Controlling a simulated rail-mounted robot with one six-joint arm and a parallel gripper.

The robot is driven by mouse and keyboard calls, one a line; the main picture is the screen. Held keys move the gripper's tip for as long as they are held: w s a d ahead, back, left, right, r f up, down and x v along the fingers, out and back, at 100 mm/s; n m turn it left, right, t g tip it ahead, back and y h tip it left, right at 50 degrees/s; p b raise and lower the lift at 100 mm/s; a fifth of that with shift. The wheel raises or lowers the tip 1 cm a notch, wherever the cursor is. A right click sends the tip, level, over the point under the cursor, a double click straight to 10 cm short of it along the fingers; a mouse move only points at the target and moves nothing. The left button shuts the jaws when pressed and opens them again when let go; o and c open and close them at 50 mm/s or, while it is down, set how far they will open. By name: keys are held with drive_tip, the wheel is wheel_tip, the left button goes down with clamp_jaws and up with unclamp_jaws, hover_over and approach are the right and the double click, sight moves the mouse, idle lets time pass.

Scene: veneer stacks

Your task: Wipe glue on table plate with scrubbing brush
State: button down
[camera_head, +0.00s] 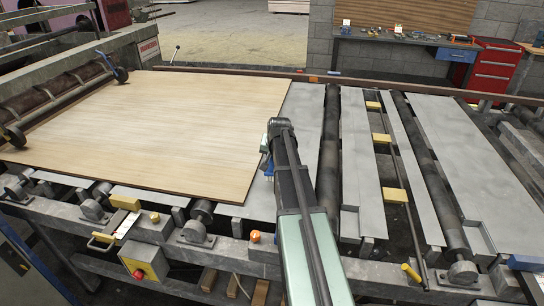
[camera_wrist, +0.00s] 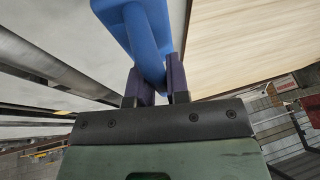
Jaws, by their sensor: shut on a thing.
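My gripper (camera_wrist: 158,88) is shut on a blue scrubbing brush (camera_wrist: 147,35), with its two dark fingers on either side of the handle. The bristles are not visible in the wrist view. In the head view only a small blue part of the brush (camera_head: 268,168) shows beside my arm, close to the right edge of the veneer sheet. My arm hides most of the gripper there. The grey table plate (camera_head: 302,120) lies beneath and beside my arm, partly covered by the veneer. I cannot make out any glue on it. Whether the brush touches the plate cannot be told.
A large wooden veneer sheet (camera_head: 150,125) covers the left of the table. Dark rollers (camera_head: 330,150) and yellow blocks (camera_head: 395,195) lie between the plates to the right. A wide grey plate (camera_head: 465,150) at far right is bare. A workbench and red cabinet (camera_head: 495,70) stand behind.

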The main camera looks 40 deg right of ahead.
drive_tip(key=shift+r+p, duration=1.75)
drive_tip(key=shift+r, duration=0.6)
